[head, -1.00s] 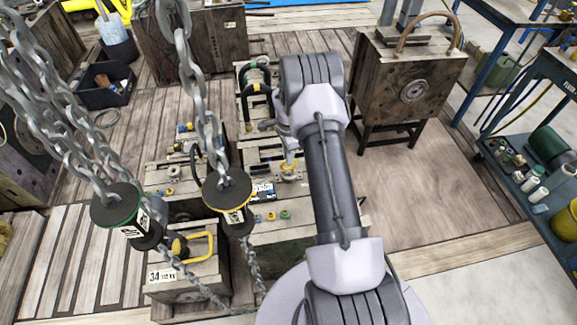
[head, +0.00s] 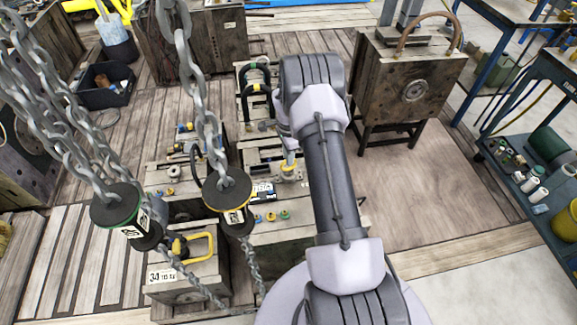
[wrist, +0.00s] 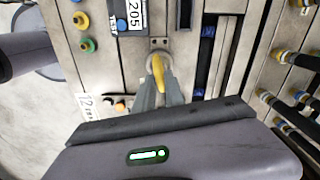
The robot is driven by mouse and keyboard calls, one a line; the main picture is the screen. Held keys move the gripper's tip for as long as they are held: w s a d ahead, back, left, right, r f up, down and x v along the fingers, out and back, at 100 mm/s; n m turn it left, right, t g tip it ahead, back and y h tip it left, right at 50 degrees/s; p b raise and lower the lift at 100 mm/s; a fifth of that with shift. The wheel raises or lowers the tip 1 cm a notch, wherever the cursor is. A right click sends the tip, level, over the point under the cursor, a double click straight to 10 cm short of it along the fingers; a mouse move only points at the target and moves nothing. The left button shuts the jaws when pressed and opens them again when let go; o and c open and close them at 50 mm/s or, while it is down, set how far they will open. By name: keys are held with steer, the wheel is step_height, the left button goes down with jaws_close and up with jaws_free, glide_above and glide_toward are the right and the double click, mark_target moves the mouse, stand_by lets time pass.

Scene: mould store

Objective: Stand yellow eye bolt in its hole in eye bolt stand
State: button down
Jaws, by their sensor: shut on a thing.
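Yellow, blue and green knobs (wrist: 84,32) and a label marked 205 (wrist: 135,15) lie near the stand. Hoses with coloured ends (wrist: 285,95) are at the right in the wrist view. Hanging chains (head: 200,100) are left of my arm.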

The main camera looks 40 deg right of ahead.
stand_by(0.4)
steer(key=shift+r+p, duration=1.1)
steer(key=shift+r, duration=1.05)
